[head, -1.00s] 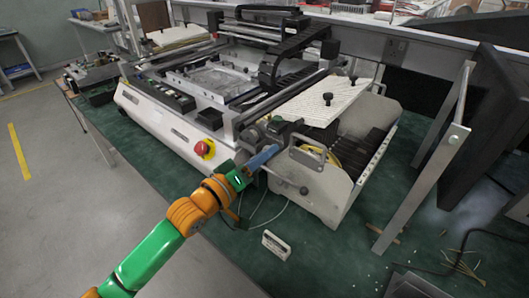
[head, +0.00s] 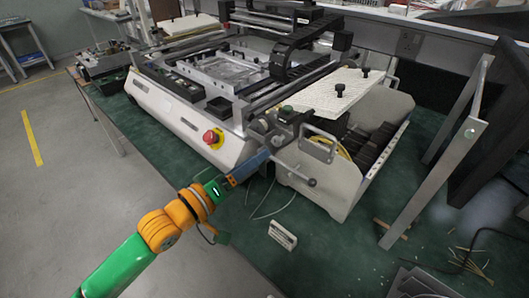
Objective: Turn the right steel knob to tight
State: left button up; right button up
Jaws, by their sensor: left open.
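The machine (head: 240,152) is a pale bench unit with dark rails on a green worktop. A thin rod with a small grey round knob (head: 312,182) sticks out at its near right end. I cannot tell for sure that this is the right steel knob. My left gripper (head: 268,153) reaches in from the lower left to the machine's near corner, left of the grey knob and apart from it. It is open, with its fingertips hard to make out against dark machine parts. My right gripper is not in view.
A red and yellow stop button (head: 213,138) sits on the machine front, left of my gripper. A metal handle (head: 318,140) and a white plate with black knobs (head: 325,94) are close by on the right. A small white block (head: 282,235) and loose wires lie on the green worktop (head: 340,250).

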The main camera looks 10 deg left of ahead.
aim_at(276, 143)
pick_arm(q)
jog(key=shift+c, duration=0.9)
jog(key=m+p, duration=0.1)
jog(key=m, duration=0.1)
jog(key=m+p, duration=0.1)
jog(key=m, duration=0.2)
jog(key=r+m, duration=0.1)
jog(key=m, duration=0.2)
jog(key=shift+w+a+r+y+p, duration=0.1)
jog(key=shift+w+a+y+p, duration=0.1)
jog(key=shift+w+y+p, duration=0.15)
jog(key=shift+c, duration=0.6)
jog(key=w+d+m, duration=0.1)
jog(key=m, duration=0.2)
jog(key=w+d+m+p, duration=0.1)
jog(key=w+d+m, duration=0.1)
jog(key=m, duration=0.1)
jog(key=w+d+m+p, duration=0.1)
jog(key=w+m, duration=0.1)
jog(key=m, duration=0.2)
jog(key=shift+w+d+f, duration=0.1)
jog(key=shift+d+f, duration=0.2)
jog(key=shift+f, duration=0.1)
grip_shut()
